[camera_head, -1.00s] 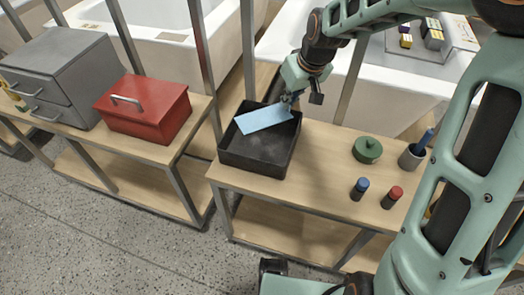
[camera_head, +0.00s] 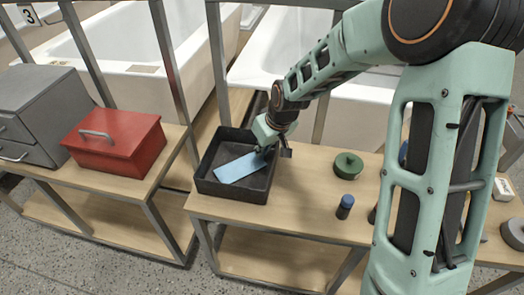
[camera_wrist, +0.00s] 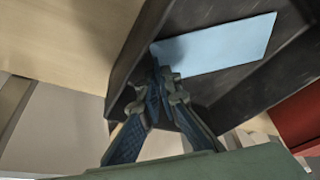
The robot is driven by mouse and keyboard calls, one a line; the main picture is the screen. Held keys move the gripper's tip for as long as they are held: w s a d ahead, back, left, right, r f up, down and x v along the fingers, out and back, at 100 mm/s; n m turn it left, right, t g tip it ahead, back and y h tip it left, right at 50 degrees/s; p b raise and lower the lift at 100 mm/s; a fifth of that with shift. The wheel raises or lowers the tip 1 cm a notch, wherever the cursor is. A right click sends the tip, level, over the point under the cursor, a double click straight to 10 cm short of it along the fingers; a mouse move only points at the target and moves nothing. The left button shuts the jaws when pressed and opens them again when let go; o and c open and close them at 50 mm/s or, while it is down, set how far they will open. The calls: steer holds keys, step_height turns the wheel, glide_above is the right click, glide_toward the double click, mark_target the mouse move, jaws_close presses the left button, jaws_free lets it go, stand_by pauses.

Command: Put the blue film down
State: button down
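The blue film (camera_head: 240,167) is a flat light-blue rectangle inside the black open tray (camera_head: 206,187). It lies low in the tray, at or very near the floor; I cannot tell whether all of it touches. My gripper (camera_head: 264,151) reaches into the tray from the right and is at the film's right end. In the wrist view the fingers (camera_wrist: 163,72) come together at the near corner of the film (camera_wrist: 225,43) and look shut on it. The tray's dark floor and walls (camera_wrist: 150,25) surround the film there.
A green round lidded thing (camera_head: 348,164) and a blue-capped bottle (camera_head: 345,206) stand right of the tray on the wooden bench (camera_head: 295,205). A red box (camera_head: 115,145) and grey drawers (camera_head: 40,110) stand on the left bench. White bathtubs stand behind. My arm hides part of the right side.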

steer(key=c, duration=2.6)
jaws_free()
steer(key=shift+f, duration=0.15)
steer(key=o, duration=0.4)
steer(key=shift+o, duration=0.2)
steer(key=shift+d+r, duration=0.1)
steer(key=shift+r, duration=0.55)
steer(key=p+v, duration=0.3)
steer(key=v, duration=0.8)
steer(key=shift+s, duration=0.2)
steer(key=shift+r, duration=0.1)
